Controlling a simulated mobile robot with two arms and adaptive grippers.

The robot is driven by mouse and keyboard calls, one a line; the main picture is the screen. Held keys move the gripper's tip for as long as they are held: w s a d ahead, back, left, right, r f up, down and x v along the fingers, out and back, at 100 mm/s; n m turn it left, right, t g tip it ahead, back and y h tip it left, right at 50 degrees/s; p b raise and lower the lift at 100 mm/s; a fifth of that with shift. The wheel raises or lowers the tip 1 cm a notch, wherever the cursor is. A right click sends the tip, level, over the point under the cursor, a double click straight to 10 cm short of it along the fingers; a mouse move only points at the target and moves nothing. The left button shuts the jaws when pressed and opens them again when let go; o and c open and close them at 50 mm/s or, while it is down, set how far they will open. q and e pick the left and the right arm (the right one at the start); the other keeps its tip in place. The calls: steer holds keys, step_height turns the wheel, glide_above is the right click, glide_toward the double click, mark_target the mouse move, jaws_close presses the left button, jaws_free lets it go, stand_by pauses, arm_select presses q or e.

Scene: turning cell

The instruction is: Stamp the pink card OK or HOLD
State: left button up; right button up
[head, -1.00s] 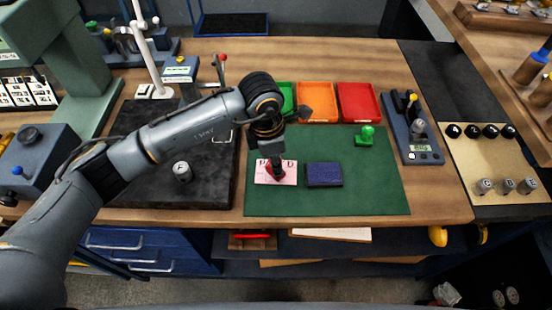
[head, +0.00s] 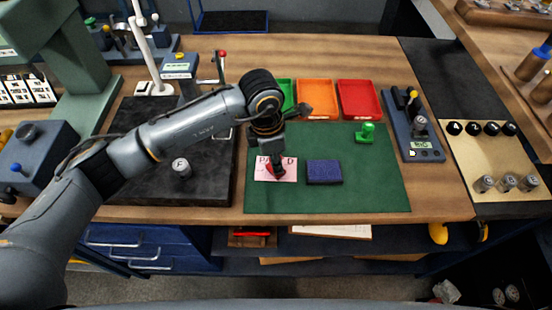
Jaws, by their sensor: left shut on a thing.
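The pink card (head: 290,174) lies on the green mat (head: 340,200), with dark printed letters partly hidden by my gripper. My left gripper (head: 275,169) is over the middle of the card and shut on a red stamp (head: 269,167). I cannot tell whether the stamp's face touches the card. A green stamp (head: 366,133) stands upright at the mat's upper right. A dark blue ink pad (head: 324,172) lies just right of the card. My right gripper is not in view.
Green (head: 286,87), orange (head: 316,87) and red (head: 358,86) trays stand behind the mat. A blue gauge stand (head: 411,120) is to the right. A black plate (head: 205,190) with a metal cylinder (head: 181,167) lies left. The mat's right front is clear.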

arm_select(q)
steer(key=shift+f+b, duration=0.3)
stand_by(1.0)
steer(key=shift+s+f+b, duration=0.1)
steer(key=shift+b, duration=0.25)
stand_by(0.6)
stand_by(0.4)
step_height(320, 180, up, 2)
steer(key=shift+r+p, duration=0.1)
steer(key=shift+p, duration=0.4)
steer(key=shift+r+p, duration=0.85)
steer(key=shift+r, duration=1.65)
steer(key=shift+a, duration=0.1)
